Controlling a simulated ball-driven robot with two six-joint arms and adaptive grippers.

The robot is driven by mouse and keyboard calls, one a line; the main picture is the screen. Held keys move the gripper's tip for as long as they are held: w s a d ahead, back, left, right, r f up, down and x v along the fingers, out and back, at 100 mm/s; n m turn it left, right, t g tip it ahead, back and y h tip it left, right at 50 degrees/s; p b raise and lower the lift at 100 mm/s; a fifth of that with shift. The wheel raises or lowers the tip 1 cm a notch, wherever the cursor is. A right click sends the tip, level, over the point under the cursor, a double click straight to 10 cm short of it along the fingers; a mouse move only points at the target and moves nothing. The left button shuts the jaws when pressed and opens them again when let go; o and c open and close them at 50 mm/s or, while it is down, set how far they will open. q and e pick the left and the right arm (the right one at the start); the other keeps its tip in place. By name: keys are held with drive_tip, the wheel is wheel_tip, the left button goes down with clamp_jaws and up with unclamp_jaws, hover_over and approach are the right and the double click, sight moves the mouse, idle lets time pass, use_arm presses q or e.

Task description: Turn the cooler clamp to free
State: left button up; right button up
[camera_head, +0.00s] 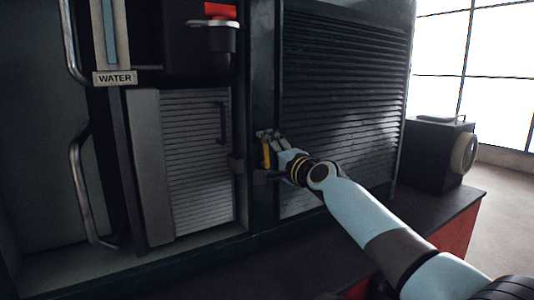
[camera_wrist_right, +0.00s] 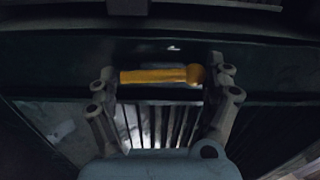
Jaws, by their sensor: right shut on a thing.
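The cooler clamp shows as a yellow handle (camera_head: 266,156) on the dark post at the left edge of the louvred cooler panel (camera_head: 340,90). In the head view the handle hangs close to upright. In the right wrist view the yellow handle (camera_wrist_right: 152,76) lies across the picture, with a rounded end at its right. My right gripper (camera_head: 268,137) is at the handle and shut on it, with one finger at each end of it in the wrist view (camera_wrist_right: 163,74). The fingers partly hide the clamp in the head view. My left gripper is out of view.
Left of the post is a grey slatted door (camera_head: 200,150) with a dark handle, under a red-topped fitting (camera_head: 220,12) and a WATER plate (camera_head: 115,78). A curved grab rail (camera_head: 78,190) stands at far left. A black lamp box (camera_head: 436,155) sits on the ledge at right.

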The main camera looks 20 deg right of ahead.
drive_tip(key=shift+d+f+m, duration=0.1)
drive_tip(key=shift+f+m, duration=0.2)
drive_tip(key=shift+m, duration=0.2)
drive_tip(key=o, duration=1.5)
drive_tip(key=shift+c, duration=0.2)
drive_tip(key=shift+o, duration=0.4)
drive_tip(key=shift+w, duration=0.1)
drive_tip(key=shift+r, duration=0.1)
drive_tip(key=s+d, duration=0.1)
drive_tip(key=s, duration=1.1)
drive_tip(key=shift+d, duration=0.35)
